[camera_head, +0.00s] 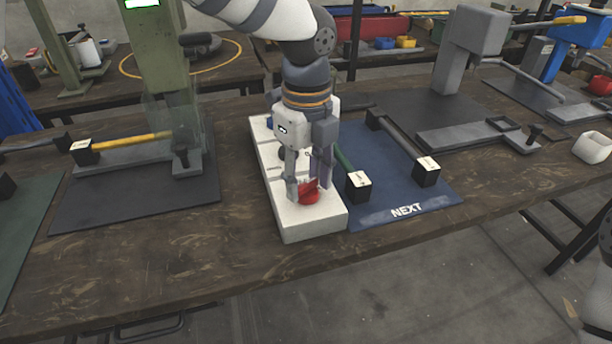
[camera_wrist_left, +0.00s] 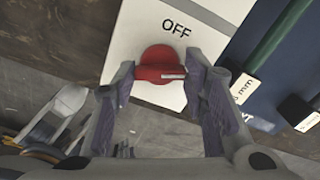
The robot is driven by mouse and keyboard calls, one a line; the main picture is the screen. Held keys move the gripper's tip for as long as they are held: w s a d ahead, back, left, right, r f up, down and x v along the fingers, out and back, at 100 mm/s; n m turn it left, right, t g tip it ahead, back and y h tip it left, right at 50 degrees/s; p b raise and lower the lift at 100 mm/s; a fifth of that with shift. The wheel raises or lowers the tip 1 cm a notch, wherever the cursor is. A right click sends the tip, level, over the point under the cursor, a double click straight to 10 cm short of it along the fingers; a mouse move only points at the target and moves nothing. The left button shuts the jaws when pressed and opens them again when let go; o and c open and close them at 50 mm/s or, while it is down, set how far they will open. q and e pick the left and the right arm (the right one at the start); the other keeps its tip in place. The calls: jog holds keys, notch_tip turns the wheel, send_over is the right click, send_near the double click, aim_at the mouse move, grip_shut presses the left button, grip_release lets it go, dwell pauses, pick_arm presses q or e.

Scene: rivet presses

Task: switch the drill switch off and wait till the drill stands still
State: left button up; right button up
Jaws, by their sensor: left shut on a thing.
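The white switch box (camera_head: 315,222) lies on the bench, with a red rotary knob (camera_head: 309,193) at its near end. In the left wrist view the red knob (camera_wrist_left: 160,65) sits below the printed word OFF (camera_wrist_left: 177,27); its pale pointer line points right, not up at the word. My left gripper (camera_head: 307,190) reaches down from above and is shut on the red knob, one finger on each side. The rest of the box top is partly hidden by the gripper. I cannot make out a drill or whether one turns. My right gripper is not in view.
A blue mat (camera_head: 405,211) marked NEXT lies right of the box, with a green and a dark rod with labelled block ends. A green press (camera_head: 160,60) stands at left, a grey press (camera_head: 470,45) at back right. The bench front edge is clear.

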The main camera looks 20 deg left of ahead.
aim_at(306, 184)
pick_arm(q)
jog(key=shift+r+n+p, duration=0.15)
jog(key=shift+n+p, duration=0.25)
jog(key=shift+n, duration=0.7)
jog(key=n, duration=0.2)
jog(key=shift+n+p, duration=0.3)
jog(key=shift+n, duration=0.1)
jog(key=n, duration=0.3)
jog(key=shift+f+n, duration=0.2)
jog(key=shift+n, duration=0.1)
jog(key=n, duration=0.4)
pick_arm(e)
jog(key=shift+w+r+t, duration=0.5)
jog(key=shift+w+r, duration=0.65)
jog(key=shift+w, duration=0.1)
pick_arm(q)
jog(key=shift+f+n, duration=0.1)
jog(key=shift+n, duration=0.2)
jog(key=o, duration=1.1)
jog(key=shift+o, duration=0.3)
notch_tip(306, 184, up, 12)
